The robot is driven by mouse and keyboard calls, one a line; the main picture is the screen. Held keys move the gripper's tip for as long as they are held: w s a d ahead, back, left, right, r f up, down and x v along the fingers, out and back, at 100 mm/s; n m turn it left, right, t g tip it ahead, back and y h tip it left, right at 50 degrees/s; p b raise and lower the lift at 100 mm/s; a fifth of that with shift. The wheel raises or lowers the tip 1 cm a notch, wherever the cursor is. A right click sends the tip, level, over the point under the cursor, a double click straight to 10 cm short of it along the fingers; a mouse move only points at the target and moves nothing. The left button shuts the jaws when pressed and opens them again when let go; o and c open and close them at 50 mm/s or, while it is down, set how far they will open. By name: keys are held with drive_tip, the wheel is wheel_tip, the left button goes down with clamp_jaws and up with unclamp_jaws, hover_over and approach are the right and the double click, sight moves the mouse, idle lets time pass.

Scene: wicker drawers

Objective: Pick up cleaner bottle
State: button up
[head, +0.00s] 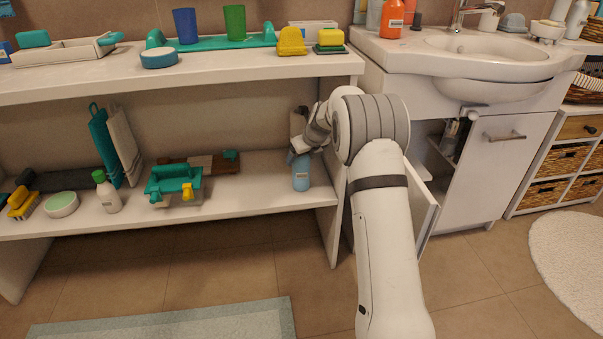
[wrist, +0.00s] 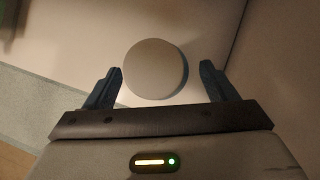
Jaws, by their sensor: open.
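A blue bottle (head: 301,174) stands upright on the lower shelf, at its right end near the side panel. My gripper (head: 300,152) is over the bottle's upper part and hides its top. In the wrist view my gripper (wrist: 160,70) is open, with one dark finger on each side of a round, pale top (wrist: 155,69), likely the bottle's. A small gap shows on both sides of it. Another bottle, white with a green cap (head: 107,193), stands further left on the same shelf.
The upper shelf board (head: 230,68) lies close above my gripper. The side panel (head: 328,232) and an open cabinet door (head: 423,215) are at the right.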

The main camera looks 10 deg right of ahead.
drive_tip(key=shift+c, duration=0.5)
drive_tip(key=c, duration=1.5)
drive_tip(key=shift+c, duration=0.5)
drive_tip(key=shift+r, duration=0.1)
